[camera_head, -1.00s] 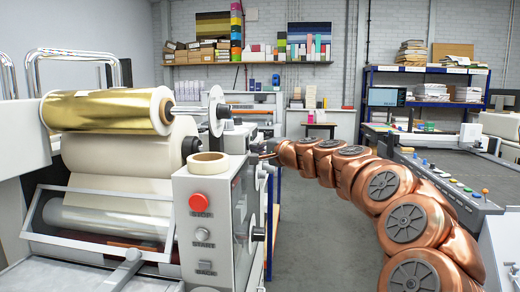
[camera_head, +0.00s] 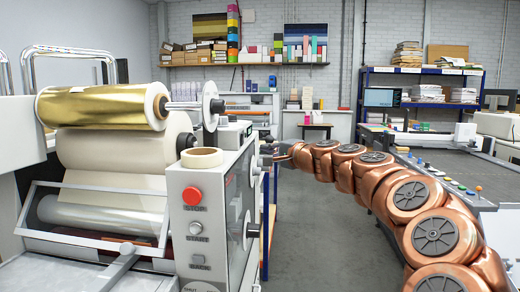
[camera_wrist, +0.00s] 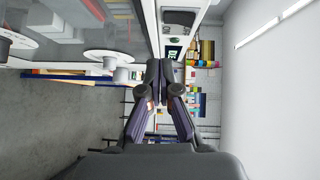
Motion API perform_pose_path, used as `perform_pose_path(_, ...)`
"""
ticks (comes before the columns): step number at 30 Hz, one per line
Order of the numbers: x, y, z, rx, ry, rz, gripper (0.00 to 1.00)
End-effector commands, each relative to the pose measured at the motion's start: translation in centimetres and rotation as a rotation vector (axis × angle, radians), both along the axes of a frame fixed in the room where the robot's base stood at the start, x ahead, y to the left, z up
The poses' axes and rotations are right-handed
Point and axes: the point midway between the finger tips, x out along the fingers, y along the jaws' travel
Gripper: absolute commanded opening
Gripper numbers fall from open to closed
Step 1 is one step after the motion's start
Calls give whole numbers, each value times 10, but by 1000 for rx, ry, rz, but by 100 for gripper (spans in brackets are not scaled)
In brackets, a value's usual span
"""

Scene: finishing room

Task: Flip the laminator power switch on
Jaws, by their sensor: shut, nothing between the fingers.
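The laminator (camera_head: 183,235) stands at the left, with a red STOP button (camera_head: 192,196), a START button (camera_head: 195,228) and a BACK button (camera_head: 198,260) on its front panel. My gripper (camera_head: 271,150) is at the far end of my copper arm, just right of the laminator's side panel, small and partly hidden. In the wrist view my gripper (camera_wrist: 163,68) has its fingertips together, with nothing between them.
A gold foil roll (camera_head: 98,107) sits on top of the laminator, and a tape roll (camera_head: 202,157) rests on its control housing. A dark-topped machine (camera_head: 440,160) stands at the right, behind my arm. Open grey floor (camera_head: 325,240) lies between them.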

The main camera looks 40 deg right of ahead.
Motion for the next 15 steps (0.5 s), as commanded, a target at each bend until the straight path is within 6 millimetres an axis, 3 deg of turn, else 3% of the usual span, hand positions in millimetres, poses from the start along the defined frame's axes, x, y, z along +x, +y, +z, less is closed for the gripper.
perform_pose_path(6,-39,-5,-2,0,-4,-8,0)
perform_pose_path(15,-69,-4,-4,0,-4,-4,0)
